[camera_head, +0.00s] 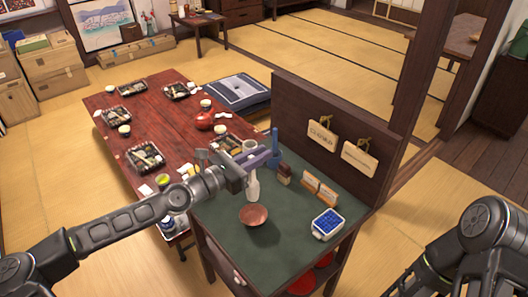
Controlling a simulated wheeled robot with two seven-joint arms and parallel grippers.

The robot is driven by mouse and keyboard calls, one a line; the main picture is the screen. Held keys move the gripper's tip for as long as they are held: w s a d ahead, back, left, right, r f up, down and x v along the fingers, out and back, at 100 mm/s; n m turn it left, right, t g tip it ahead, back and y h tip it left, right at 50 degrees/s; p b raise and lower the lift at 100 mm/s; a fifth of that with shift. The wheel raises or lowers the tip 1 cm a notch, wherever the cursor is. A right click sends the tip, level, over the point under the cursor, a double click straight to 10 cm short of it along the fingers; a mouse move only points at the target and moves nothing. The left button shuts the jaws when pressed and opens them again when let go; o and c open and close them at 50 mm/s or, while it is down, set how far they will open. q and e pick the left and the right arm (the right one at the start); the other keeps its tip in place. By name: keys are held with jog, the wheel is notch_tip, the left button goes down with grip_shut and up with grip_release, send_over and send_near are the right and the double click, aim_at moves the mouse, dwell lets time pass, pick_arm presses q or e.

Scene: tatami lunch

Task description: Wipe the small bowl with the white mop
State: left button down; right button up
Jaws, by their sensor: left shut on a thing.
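The small bowl (254,216) is reddish brown and sits upright on the dark green top of the counter. The white mop (253,187) hangs upright just above and behind the bowl in the picture, and looks apart from it. My left gripper (256,163) is over the counter and shut on the mop, hiding part of it. My right arm shows at the lower right, but its gripper is outside the picture.
On the counter (218,233) stand a blue item (274,146), a small brown bottle (284,174), card holders (319,188) and a blue-and-white box (327,223). A dark panel (310,110) closes its back. A red table (165,120) with lunch trays lies beyond.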

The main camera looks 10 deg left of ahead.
aim_at(255, 186)
pick_arm(q)
jog(key=shift+d+f, duration=0.1)
notch_tip(255, 186, down, 9)
jog(key=b, duration=0.7)
jog(key=shift+f+b, duration=0.15)
jog(key=shift+b, duration=0.25)
jog(key=shift+f+b, duration=0.45)
jog(key=shift+f, duration=0.2)
dwell(0.9)
jog(key=shift+r, duration=0.1)
jog(key=n+t+y+p, duration=0.2)
jog(key=n+y+p, duration=0.1)
jog(key=y+p, duration=0.1)
jog(key=n+t+y+p, duration=0.2)
jog(key=n+y+p, duration=0.2)
jog(key=y, duration=0.2)
dwell(0.4)
